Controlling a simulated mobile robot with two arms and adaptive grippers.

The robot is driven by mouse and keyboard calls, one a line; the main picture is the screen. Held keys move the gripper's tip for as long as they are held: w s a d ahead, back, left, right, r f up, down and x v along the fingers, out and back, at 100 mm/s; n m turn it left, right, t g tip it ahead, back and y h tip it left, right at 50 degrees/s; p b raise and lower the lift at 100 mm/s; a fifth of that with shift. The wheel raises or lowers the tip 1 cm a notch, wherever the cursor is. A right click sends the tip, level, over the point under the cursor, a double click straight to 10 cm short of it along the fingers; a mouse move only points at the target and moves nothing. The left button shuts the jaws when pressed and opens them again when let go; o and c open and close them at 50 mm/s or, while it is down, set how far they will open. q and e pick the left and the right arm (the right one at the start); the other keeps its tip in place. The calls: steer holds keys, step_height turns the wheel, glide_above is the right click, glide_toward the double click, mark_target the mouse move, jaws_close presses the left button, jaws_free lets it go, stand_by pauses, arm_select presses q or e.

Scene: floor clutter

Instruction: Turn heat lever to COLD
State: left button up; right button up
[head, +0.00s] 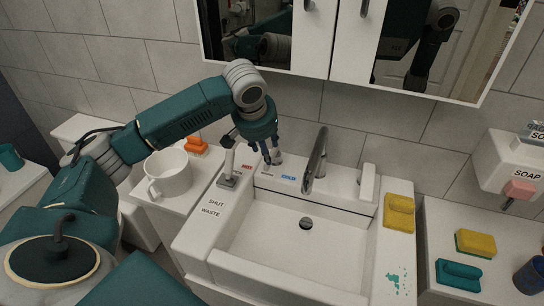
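The sink (270,250) has a curved metal faucet (318,160) at its back. A red label (247,167) and a blue label (288,177) sit on the back ledge left of the faucet. A small light knob or lever (276,157), apparently the heat lever, stands between these labels, partly hidden by my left gripper. My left gripper (267,160) points down at the ledge, its dark fingers right beside this lever. I cannot tell whether they touch it, or how far they are apart. The lever's exact angle is unclear. My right gripper is out of view.
A grey lever (228,181) stands on the sink's left side by the SHUT and WASTE labels. A white mug (169,172) and orange item (196,145) are on the left counter. Yellow sponges (399,213) lie right. A mirrored cabinet (330,40) hangs above.

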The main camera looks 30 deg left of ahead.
mark_target(272, 157)
arm_select(q)
steer(key=x, duration=0.7)
steer(key=shift+w+f+p, duration=0.25)
steer(key=shift+f+p, duration=0.1)
steer(key=shift+p, duration=0.05)
steer(key=shift+f, duration=0.1)
steer(key=shift+c, duration=0.2)
steer(key=c, duration=0.9)
jaws_close()
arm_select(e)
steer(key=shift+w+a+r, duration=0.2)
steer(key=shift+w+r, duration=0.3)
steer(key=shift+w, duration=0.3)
